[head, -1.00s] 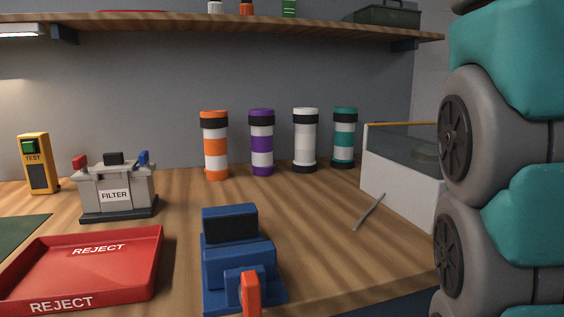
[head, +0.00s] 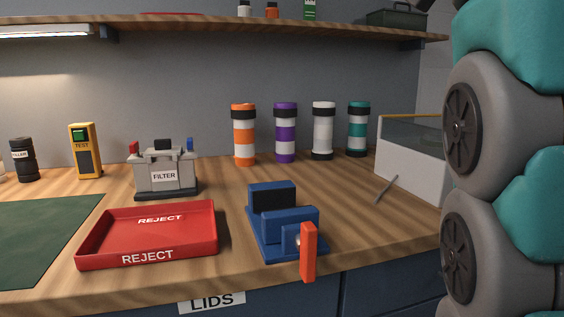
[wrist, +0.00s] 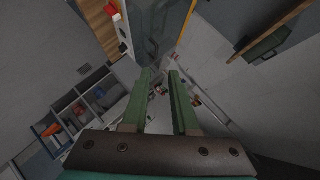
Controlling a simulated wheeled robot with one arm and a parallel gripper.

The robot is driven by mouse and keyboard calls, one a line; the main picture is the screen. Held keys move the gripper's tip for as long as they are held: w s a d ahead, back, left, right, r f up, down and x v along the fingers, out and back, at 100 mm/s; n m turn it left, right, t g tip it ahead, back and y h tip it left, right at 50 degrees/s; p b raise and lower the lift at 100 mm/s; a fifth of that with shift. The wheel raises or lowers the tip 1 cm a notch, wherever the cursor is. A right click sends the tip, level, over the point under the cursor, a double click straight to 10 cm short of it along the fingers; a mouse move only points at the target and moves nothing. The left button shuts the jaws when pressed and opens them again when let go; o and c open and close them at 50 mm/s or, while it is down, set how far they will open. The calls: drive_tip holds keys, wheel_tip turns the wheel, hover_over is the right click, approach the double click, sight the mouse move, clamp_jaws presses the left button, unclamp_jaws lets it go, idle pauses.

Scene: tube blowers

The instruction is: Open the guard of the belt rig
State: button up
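A white box with clear upper panels (head: 410,163) and a yellow bar (head: 411,116) along its top stands at the right of the bench. It appears to be the belt rig, though no label shows, and my arm hides its right end. In the wrist view a clear panel (wrist: 152,28) with a yellow edge (wrist: 187,20) lies just beyond my fingertips; it looks like the guard. My gripper (wrist: 161,78) is open, with nothing between its green fingers. I cannot tell whether a fingertip touches the panel. The gripper is out of the head view.
A thin grey rod (head: 386,189) lies before the box. Several banded tubes (head: 285,133) stand left of it. A blue device with an orange lever (head: 308,252) is at the front edge, beside a red reject tray (head: 91,252). A shelf (head: 260,28) hangs above.

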drive_tip(key=s+a+f+n+g+y, duration=0.1)
drive_tip(key=a+f+n+g+y, duration=0.3)
drive_tip(key=f, duration=1.1)
drive_tip(key=s+a+f+n+g, duration=0.15)
drive_tip(key=f+n, duration=0.45)
drive_tip(key=f, duration=0.9)
drive_tip(key=s+a+f+n+g+y, duration=0.1)
drive_tip(key=s+a+f+n+g, duration=0.2)
drive_tip(key=s+f, duration=0.8)
drive_tip(key=s+a+f+n+g+y, duration=0.2)
drive_tip(key=s+a+f+n, duration=0.3)
drive_tip(key=s+f, duration=0.7)
wheel_tip(320, 180, down, 5)
drive_tip(key=shift+s+a+r+g, duration=0.1)
drive_tip(key=shift+s+a+g, duration=0.1)
drive_tip(key=shift+g, duration=0.45)
